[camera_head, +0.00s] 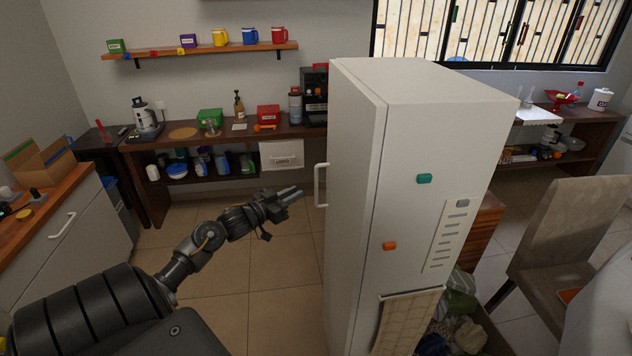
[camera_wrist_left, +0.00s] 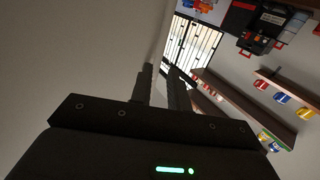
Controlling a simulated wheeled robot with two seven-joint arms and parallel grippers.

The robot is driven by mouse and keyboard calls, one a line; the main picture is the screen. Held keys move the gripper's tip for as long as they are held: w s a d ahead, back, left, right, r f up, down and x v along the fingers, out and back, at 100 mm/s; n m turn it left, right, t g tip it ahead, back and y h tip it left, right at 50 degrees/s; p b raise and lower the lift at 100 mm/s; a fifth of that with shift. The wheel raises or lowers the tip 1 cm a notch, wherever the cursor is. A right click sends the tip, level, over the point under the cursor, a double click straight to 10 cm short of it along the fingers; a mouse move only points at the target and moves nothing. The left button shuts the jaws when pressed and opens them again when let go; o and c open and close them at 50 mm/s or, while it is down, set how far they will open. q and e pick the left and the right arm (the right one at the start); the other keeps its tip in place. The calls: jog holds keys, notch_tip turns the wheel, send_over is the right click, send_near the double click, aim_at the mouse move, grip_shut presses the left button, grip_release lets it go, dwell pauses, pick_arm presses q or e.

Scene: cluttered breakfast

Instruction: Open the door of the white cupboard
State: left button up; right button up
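The tall white cupboard (camera_head: 440,130) stands right of centre in the head view, with its door on its left face. The door looks shut. Its white vertical bar handle (camera_head: 318,186) sticks out to the left. My left gripper (camera_head: 291,194) is just left of the handle, apart from it, pointing towards it. In the left wrist view its two dark fingers (camera_wrist_left: 161,88) stand apart with a gap and nothing held between them. The handle cannot be made out in the wrist view. My right gripper is not in view.
A wooden counter (camera_head: 215,136) with a coffee machine, bottles and boxes runs along the back wall, below a shelf (camera_head: 200,50) of mugs. A chair (camera_head: 570,235) stands at the right. The tiled floor (camera_head: 275,265) left of the cupboard is clear.

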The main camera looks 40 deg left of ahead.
pick_arm(q)
jog(key=shift+w+d+p, duration=0.15)
jog(key=shift+w+p, duration=0.15)
jog(key=shift+w, duration=1.35)
jog(key=shift+w+d+p, duration=0.15)
jog(key=shift+w+p, duration=0.1)
jog(key=shift+w, duration=1.35)
jog(key=shift+w+d+p, duration=0.15)
jog(key=shift+w+p, duration=0.15)
jog(key=shift+w, duration=1.35)
grip_shut()
